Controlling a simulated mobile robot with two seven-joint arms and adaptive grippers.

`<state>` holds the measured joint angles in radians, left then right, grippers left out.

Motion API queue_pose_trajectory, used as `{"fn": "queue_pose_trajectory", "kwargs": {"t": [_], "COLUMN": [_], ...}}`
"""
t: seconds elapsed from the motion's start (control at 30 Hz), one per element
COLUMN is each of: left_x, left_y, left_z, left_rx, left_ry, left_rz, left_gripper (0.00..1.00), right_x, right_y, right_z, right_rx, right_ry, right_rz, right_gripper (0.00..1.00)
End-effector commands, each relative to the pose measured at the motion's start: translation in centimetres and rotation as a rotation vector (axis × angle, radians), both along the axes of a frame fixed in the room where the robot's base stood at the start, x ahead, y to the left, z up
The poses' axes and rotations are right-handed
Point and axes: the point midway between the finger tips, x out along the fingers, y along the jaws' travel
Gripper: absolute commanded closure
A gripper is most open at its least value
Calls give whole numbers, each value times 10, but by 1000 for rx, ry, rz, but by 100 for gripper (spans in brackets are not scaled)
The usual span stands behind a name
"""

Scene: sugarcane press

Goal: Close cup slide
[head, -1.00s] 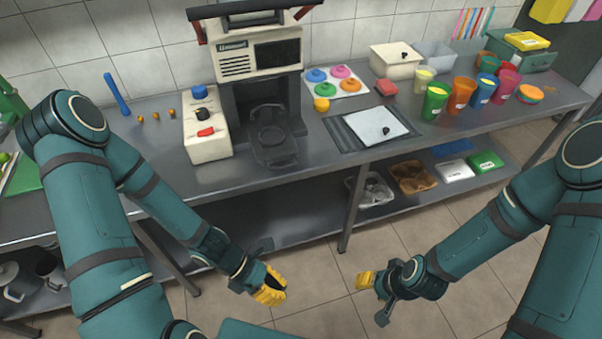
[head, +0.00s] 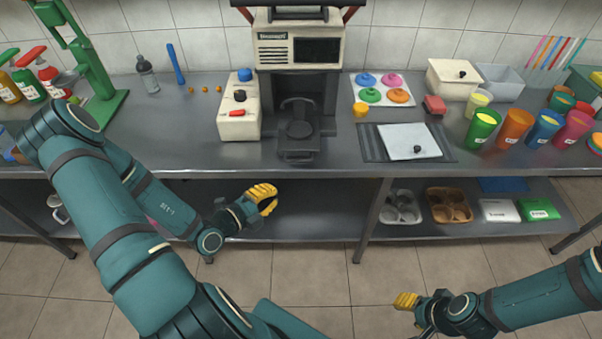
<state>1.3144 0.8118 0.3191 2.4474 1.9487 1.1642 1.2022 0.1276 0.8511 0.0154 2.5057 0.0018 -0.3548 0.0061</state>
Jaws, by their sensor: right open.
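The cream and black sugarcane press (head: 299,55) stands upright at the back of the counter. Its dark cup slide (head: 298,151) sticks out of the front opening toward the counter's front edge, with a round cup holder on top. No cup shows on it. My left gripper (head: 272,199), with yellow fingers, is open and empty, below and in front of the counter edge, slightly left of the slide. My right gripper (head: 402,301) is open and empty, low over the floor at the right, well away from the press. Neither touches the slide.
A cream control box (head: 239,112) with blue and black knobs and a red switch stands left of the slide. A white board (head: 408,141) on a dark mat lies to the right. Several colored cups, including a green cup (head: 482,130), stand farther right. A lower shelf (head: 320,215) runs underneath.

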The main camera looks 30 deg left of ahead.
Motion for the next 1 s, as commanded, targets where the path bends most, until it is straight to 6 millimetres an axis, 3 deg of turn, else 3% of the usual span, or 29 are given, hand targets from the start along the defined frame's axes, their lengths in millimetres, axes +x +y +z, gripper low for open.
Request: {"fn": "queue_pose_trajectory", "kwargs": {"t": [0.17,0.63,0.8,1.0], "left_x": [15,100,118,128], "left_y": [-2,-24,-7,-1], "left_z": [-3,-17,-22,-23], "left_rx": [-3,-2,2,1], "left_ry": [-3,-4,-2,-1], "left_rz": [4,1,3,2], "left_gripper": [100,100,100,100], "right_x": [-1,-5,-4,-3], "right_y": [0,1,1,1], "right_z": [-3,-20,-26,-28], "right_rx": [1,3,3,1], "right_ry": [1,12,8,6], "right_rz": [2,10,9,9], "right_gripper": [53,53,53,53]}}
